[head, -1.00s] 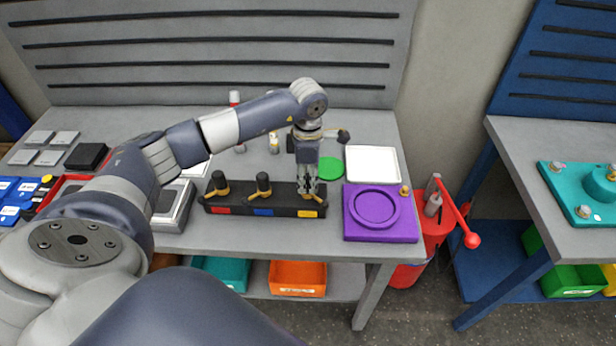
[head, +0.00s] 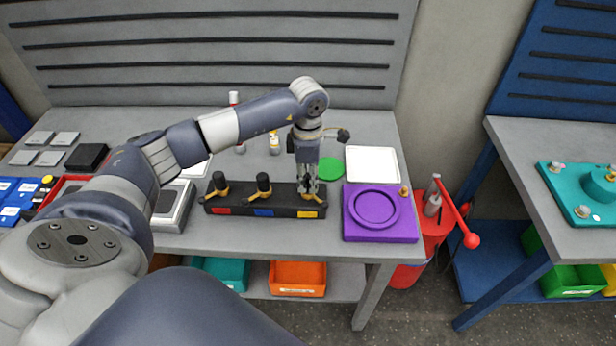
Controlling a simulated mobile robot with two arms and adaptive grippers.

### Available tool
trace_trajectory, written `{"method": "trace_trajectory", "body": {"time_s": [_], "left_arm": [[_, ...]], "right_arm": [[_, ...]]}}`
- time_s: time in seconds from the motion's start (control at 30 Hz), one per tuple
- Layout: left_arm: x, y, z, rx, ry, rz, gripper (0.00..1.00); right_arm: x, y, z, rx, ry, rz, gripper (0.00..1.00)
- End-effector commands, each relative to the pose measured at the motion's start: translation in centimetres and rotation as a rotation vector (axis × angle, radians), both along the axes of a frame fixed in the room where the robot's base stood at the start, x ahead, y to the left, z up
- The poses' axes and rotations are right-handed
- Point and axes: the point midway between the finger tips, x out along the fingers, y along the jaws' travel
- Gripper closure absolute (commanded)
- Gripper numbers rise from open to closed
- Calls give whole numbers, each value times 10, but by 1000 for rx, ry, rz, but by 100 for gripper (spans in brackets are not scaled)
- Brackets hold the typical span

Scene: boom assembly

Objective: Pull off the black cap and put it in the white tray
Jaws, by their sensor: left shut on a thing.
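A black block (head: 240,207) lies along the table front, with red, blue and yellow labels. Brass-coloured fittings stand on it, and black caps top the left fitting (head: 219,179) and the middle fitting (head: 263,182). My left gripper (head: 309,189) points down over the right fitting (head: 312,200), at the yellow label. It is shut on the black cap there, which its fingers mostly hide. The white tray (head: 372,166) lies flat and empty, behind and to the right of the block. My right gripper is out of view.
A purple fixture (head: 379,231) with a round recess sits in front of the tray. A green disc (head: 330,169) lies between my gripper and the tray. Small bottles (head: 274,144) stand behind the block. A grey slatted panel rises at the table's back.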

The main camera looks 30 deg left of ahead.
Motion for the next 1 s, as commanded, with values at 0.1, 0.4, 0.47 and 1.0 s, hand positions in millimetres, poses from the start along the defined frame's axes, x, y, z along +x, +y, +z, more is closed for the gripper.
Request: {"method": "trace_trajectory", "body": {"time_s": [0.1, 0.4, 0.47, 1.0], "left_arm": [[0, 0, 4, 0, 0, 0, 100], [0, 0, 17, 0, 0, 0, 100], [0, 0, 19, 0, 0, 0, 100], [0, 0, 40, 1, 1, 0, 100]], "right_arm": [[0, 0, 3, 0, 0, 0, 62], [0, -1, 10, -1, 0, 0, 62], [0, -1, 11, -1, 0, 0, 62], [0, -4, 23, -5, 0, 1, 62]]}}
